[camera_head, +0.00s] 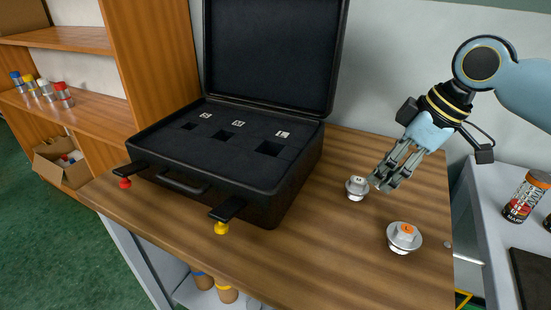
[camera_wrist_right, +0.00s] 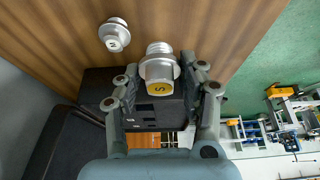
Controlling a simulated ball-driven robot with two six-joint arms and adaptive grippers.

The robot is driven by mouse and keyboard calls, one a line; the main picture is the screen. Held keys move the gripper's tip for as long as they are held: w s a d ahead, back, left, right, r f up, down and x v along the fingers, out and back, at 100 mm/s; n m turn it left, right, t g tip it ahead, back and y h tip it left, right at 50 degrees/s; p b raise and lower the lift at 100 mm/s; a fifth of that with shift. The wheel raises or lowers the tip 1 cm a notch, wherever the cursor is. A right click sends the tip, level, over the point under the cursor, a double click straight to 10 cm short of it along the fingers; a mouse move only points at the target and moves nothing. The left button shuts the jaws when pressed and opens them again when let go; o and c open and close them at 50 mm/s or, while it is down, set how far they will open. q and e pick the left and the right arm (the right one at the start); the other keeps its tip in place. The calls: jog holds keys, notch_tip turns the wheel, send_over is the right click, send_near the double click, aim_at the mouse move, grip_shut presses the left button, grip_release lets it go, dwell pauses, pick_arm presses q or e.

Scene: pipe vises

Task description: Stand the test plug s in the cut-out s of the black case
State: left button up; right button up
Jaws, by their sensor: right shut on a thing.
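The test plug s (camera_wrist_right: 158,72), silver with a yellow cap marked S, sits between the fingers of my right gripper in the right wrist view. The open black case (camera_head: 262,195) stands on the table at the left. Its insert has three square cut-outs, each with a white label; the cut-out s (camera_head: 189,127) is the small left one and looks empty. My left gripper is not in view.
The orange-marked plug (camera_head: 403,237) stands nearer the front. The case's raised lid (camera_head: 270,55) rises behind. Bare wooden table (camera_head: 325,245) lies between case and plugs.

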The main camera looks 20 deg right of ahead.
jog(key=shift+s+r, duration=0.1)
jog(key=shift+s, duration=0.05)
jog(key=shift+w+a+f, duration=0.2)
jog(key=w+a+f, duration=0.1)
jog(key=w+f, duration=0.1)
jog(key=w, duration=0.1)
jog(key=w+a+f, duration=0.1)
jog(key=w+f, duration=0.1)
jog(key=w, duration=0.1)
jog(key=w+a+f, duration=0.2)
jog(key=w, duration=0.2)
jog(key=shift+f+b, duration=0.3)
jog(key=shift+f, duration=2.05)
jog(key=shift+f, duration=0.1)
jog(key=o, duration=1.2)
